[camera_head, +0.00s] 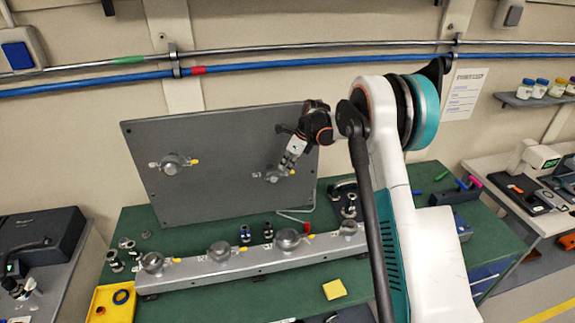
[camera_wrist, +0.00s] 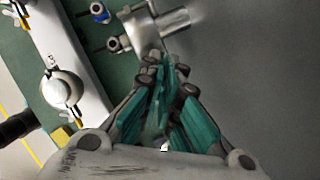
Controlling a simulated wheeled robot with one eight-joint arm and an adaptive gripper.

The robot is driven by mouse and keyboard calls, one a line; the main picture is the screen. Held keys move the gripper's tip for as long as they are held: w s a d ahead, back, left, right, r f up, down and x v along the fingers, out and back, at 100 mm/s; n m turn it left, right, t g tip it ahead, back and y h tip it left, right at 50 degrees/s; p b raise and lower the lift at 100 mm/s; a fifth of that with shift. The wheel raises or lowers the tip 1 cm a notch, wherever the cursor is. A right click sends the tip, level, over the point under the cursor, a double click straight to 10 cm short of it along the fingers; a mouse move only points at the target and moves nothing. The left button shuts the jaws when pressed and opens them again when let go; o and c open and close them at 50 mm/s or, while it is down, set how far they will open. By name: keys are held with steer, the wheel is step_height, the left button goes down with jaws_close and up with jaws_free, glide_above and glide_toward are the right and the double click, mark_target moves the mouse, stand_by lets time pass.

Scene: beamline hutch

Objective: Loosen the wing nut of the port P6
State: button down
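The upright grey panel (camera_head: 225,130) carries two round metal ports with yellow tabs. One is the left port (camera_head: 173,162); the other is the right port (camera_head: 272,175). Labels are too small to read, so I cannot tell which is P6. My gripper (camera_head: 289,165) is at the right port, its tips close to the yellow tab (camera_head: 292,171). In the wrist view, the teal fingers of my gripper (camera_wrist: 166,72) converge at the lower end of the port's metal clamp (camera_wrist: 145,35). The fingertips hide the wing nut; whether they touch or grip it cannot be told.
A grey rail (camera_head: 250,264) with several similar round ports stands on the green table (camera_head: 190,308) before the panel. Small fittings (camera_head: 245,233) stand behind the rail. A yellow tray (camera_head: 112,303) is at the left, a yellow block (camera_head: 334,289) at the front.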

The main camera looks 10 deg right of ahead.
steer(key=shift+f+n+b, duration=0.1)
steer(key=shift+n+b, duration=0.3)
steer(key=shift+b, duration=0.05)
steer(key=n+g+b, duration=0.1)
steer(key=n+b, duration=0.1)
steer(key=shift+w+d+n, duration=0.1)
steer(key=shift+w+n, duration=0.05)
steer(key=shift+n, duration=0.25)
steer(key=shift+w+n+g+y+b, duration=0.15)
steer(key=shift+n+g+b, duration=0.35)
steer(key=shift+n, duration=0.4)
steer(key=shift+n+g+y+b, duration=0.15)
steer(key=shift+n+g+b, duration=0.3)
steer(key=shift+n, duration=0.45)
steer(key=c, duration=1.8)
jaws_free()
steer(key=shift+c, duration=0.2)
steer(key=v, duration=1.2)
